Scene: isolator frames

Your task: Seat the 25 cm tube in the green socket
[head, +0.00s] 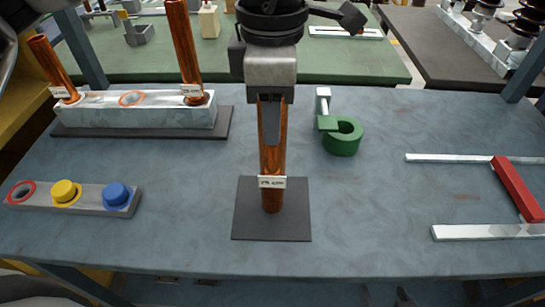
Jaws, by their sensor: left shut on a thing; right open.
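My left gripper (270,115) points down and is shut on the upper part of a copper-brown tube (272,165). The tube is upright and carries a white label (271,182), whose print is too small to read. Its lower end is over the middle of a dark square pad (245,225); I cannot tell if it touches. The gripper hides the tube's top. The green socket (342,145) is a round green piece with an opening on top, to the right of and behind the tube. It is beside a pale upright piece (323,103). My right gripper is not in view.
A pale rack (150,115) at back left holds two brown tubes (186,45) (52,65) beside an orange-ringed hole (132,98). A grey strip (95,205) bears red, yellow and blue round pieces. A red bar with white rails (515,185) lies right. The table between is clear.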

